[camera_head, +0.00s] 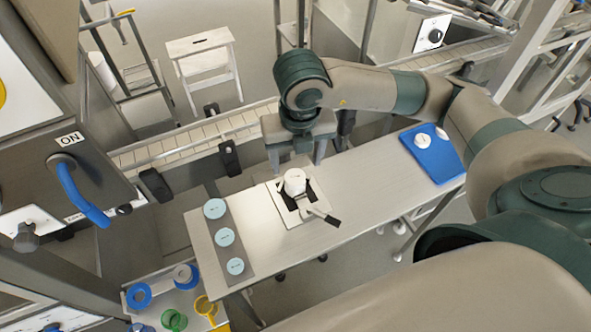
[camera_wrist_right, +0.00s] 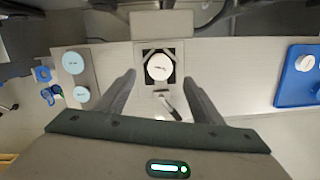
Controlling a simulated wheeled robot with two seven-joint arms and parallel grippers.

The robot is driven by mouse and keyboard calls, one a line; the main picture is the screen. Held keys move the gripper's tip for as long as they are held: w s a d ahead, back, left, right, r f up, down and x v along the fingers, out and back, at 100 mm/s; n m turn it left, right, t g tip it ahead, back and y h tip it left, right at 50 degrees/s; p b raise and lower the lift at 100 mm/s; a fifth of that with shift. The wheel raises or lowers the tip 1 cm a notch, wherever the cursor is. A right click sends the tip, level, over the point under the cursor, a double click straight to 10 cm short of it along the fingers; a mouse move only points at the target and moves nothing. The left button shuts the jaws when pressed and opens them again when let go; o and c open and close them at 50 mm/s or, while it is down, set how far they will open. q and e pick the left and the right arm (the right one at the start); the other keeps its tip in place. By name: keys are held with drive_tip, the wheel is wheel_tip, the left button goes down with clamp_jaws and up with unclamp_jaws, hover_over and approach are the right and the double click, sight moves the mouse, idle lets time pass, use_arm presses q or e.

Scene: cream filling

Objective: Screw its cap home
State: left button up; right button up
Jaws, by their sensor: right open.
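A white round jar (camera_head: 295,182) stands upright in a square fixture (camera_head: 288,219) with a black inset and a clamp lever (camera_head: 322,214). A white disc-like top with a small dark mark faces up on the jar (camera_wrist_right: 159,67); I cannot tell how tightly it sits. My right gripper (camera_head: 297,168) is open above and behind the jar in the head view, pointing down. In the wrist view its fingers (camera_wrist_right: 159,77) are spread to either side of the jar, apart from it. Two white round pieces (camera_head: 422,141) lie on a blue mat (camera_head: 440,164). My left gripper is not seen.
A grey strip (camera_head: 207,192) with light-blue discs (camera_head: 224,237) lies on the table's left end. The metal table (camera_head: 350,190) is bare between fixture and mat. A conveyor (camera_head: 190,140) runs behind. Coloured rings (camera_head: 173,320) sit on a lower shelf at front left.

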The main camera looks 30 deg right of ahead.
sight(295, 177)
drive_tip(key=shift+w+d+f+p, duration=0.15)
drive_tip(key=shift+f+p, duration=0.15)
drive_tip(key=shift+f, duration=1.3)
drive_tip(key=shift+w+f+p, duration=0.15)
drive_tip(key=shift+f+p, duration=0.15)
drive_tip(key=shift+f, duration=1.25)
drive_tip(key=c, duration=1.1)
drive_tip(key=shift+o, duration=1.2)
drive_tip(key=shift+c, duration=1.1)
drive_tip(key=m, duration=0.3)
drive_tip(key=shift+p, duration=0.3)
drive_tip(key=shift+w+m+h, duration=0.1)
drive_tip(key=shift+m+h, duration=0.2)
drive_tip(key=shift+m, duration=1)
drive_tip(key=shift+p, duration=0.35)
